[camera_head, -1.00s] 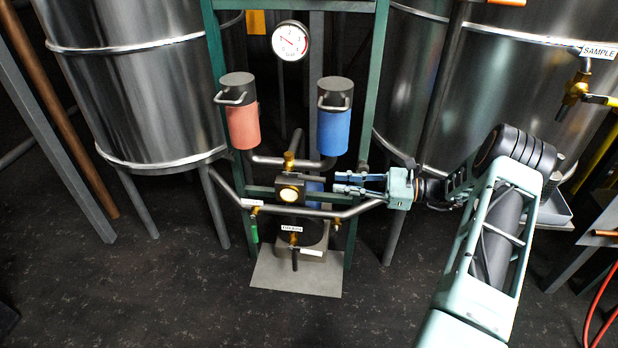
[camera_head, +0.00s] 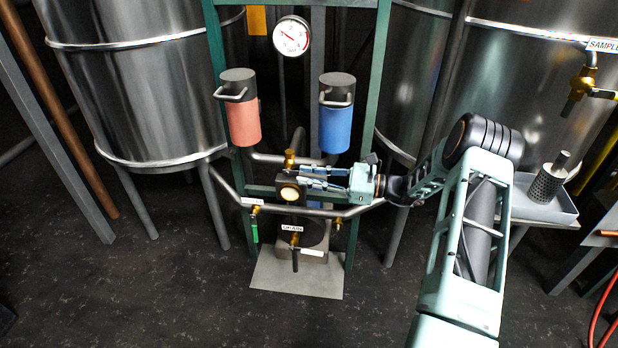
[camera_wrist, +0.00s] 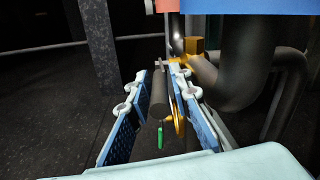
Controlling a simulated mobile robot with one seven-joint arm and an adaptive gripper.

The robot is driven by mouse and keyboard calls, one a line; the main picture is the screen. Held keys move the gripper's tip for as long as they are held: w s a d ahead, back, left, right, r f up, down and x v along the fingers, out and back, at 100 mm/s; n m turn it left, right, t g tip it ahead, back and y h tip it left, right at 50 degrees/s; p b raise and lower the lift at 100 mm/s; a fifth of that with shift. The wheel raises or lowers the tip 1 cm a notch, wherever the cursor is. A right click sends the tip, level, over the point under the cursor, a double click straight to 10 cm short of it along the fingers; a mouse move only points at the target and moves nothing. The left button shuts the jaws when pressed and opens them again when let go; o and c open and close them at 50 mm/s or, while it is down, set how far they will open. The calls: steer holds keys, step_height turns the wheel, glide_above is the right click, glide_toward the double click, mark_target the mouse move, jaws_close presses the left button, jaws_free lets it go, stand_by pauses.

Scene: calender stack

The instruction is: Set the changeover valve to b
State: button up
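The changeover valve (camera_head: 290,193) is a dark block with a pale round face and a brass fitting on top, on the pipework below the red and blue canisters. My gripper (camera_head: 302,177) reaches in from the right, its fingertips at the valve. In the wrist view, a dark grey cylindrical handle (camera_wrist: 159,92) lies between the two blue-padded fingers of my gripper (camera_wrist: 165,88), nearer the right one, with a gap to the left one. The gripper is open around it. No position letter on the valve is readable; the fingers partly cover the handle in the head view.
A red canister (camera_head: 243,121) and a blue canister (camera_head: 336,128) hang above, with a dial gauge (camera_head: 291,36) over them. A pipe (camera_head: 340,210) and small labelled brass valve (camera_head: 295,236) sit below. A steel tank (camera_head: 140,90) stands left. A tray (camera_head: 555,208) stands right.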

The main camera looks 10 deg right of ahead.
steer(key=shift+c, duration=0.5)
jaws_close()
